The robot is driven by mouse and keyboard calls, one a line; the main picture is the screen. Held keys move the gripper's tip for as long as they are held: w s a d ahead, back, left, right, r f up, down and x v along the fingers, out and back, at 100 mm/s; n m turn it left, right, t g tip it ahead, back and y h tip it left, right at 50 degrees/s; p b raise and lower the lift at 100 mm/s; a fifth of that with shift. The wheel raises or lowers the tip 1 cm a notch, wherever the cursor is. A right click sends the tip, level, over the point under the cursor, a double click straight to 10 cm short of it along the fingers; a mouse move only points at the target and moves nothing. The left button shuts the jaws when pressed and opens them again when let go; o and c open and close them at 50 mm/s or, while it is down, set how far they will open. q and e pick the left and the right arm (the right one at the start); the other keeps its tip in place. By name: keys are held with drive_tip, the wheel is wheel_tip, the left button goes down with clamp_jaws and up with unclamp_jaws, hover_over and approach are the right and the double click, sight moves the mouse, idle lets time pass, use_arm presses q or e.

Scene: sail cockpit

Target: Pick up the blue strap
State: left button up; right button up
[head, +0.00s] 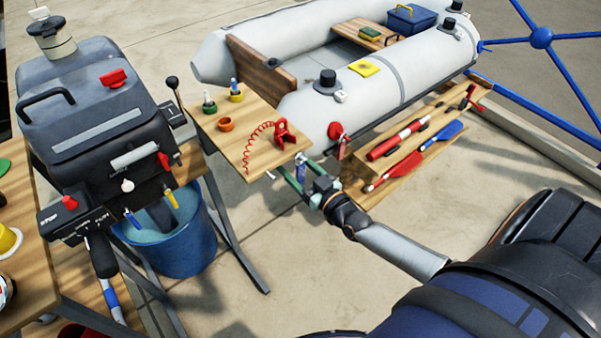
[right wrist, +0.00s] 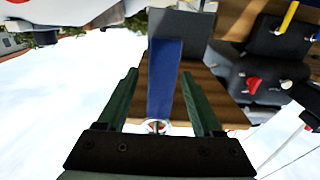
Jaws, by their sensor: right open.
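The blue strap (right wrist: 163,85) is a flat blue strip in the right wrist view, in front of the wooden table edge. In the head view a small blue piece of it (head: 301,170) shows at the near corner of the small wooden table (head: 262,152). My right gripper (head: 293,178) is at that corner, with its green fingers apart. In the right wrist view the open fingers (right wrist: 160,100) stand to either side of the strap, with visible gaps. A small ring shows at the strap's end close to the gripper. My left gripper is out of view.
A red clip with a coiled red cord (head: 284,133) lies on the small table, near several small pots. The grey inflatable boat (head: 370,75) is behind. A wooden shelf with paddles (head: 410,150) stands right. An outboard motor (head: 95,130) and blue bucket (head: 170,240) are left.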

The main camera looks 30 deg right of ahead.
drive_tip(key=shift+w+a, duration=0.1)
drive_tip(key=shift+w, duration=0.45)
drive_tip(key=shift+c, duration=0.4)
clamp_jaws()
